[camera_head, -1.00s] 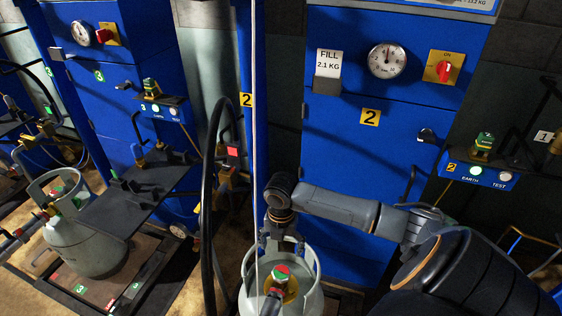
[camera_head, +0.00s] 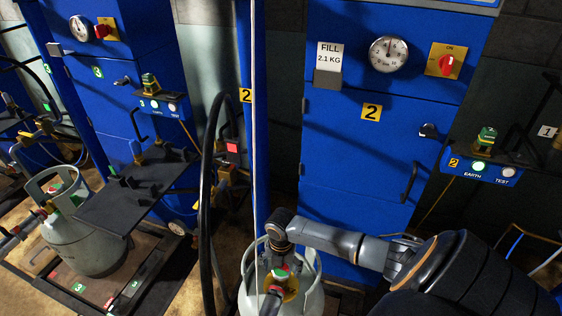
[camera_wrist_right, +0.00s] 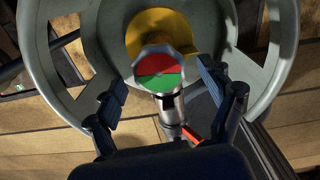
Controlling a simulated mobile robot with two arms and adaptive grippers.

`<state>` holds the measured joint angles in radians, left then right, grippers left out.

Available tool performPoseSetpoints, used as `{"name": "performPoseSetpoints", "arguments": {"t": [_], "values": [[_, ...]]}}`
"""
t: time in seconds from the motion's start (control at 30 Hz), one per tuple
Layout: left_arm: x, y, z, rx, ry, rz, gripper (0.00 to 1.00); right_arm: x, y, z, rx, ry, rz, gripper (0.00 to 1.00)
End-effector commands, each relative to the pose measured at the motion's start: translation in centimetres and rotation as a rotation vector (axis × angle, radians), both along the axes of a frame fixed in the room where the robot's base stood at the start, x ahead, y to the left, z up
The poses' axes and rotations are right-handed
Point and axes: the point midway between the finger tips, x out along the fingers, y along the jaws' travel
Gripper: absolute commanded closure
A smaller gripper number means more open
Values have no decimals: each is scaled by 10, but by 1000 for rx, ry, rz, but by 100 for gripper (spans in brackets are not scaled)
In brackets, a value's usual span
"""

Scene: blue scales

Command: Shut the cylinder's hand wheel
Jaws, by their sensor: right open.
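The pale grey cylinder (camera_head: 312,298) stands at the bottom middle of the head view, with a guard collar around its top. Its hand wheel (camera_head: 282,272) is a small knob with a red and green top, partly hidden by my right gripper (camera_head: 279,257), which points down just above it. In the right wrist view the hand wheel (camera_wrist_right: 158,70) lies between and beyond the fingertips of the open right gripper (camera_wrist_right: 163,95), one finger to each side. I cannot tell whether the fingers touch it. The cylinder's collar (camera_wrist_right: 42,62) curves around them. My left gripper is not in view.
A blue filling cabinet (camera_head: 355,170) with a dial (camera_head: 388,54) and red switch (camera_head: 445,65) stands behind. A black hose (camera_head: 205,200) and thin pale line (camera_head: 255,130) hang left of the cylinder. Another cylinder (camera_head: 85,245) stands at the left.

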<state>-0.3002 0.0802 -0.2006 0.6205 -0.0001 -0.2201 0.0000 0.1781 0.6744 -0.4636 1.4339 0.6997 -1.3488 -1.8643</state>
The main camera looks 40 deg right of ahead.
Motion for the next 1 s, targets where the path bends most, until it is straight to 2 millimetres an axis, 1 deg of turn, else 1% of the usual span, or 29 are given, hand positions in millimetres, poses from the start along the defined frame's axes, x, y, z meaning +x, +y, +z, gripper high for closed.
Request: {"name": "performPoseSetpoints", "arguments": {"t": [0.13,0.4,0.57,0.73,0.87,1.0], "values": [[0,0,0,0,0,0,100,0,0,0,0,0,0,18],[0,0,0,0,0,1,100,0,0,0,0,0,-1,72],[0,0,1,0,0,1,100,0,0,1,-1,1,-5,72],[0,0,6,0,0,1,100,0,0,2,-1,1,-41,72],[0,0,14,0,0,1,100,0,-1,4,-1,2,-103,72],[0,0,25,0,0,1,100,1,0,5,-1,1,-204,72]]}}
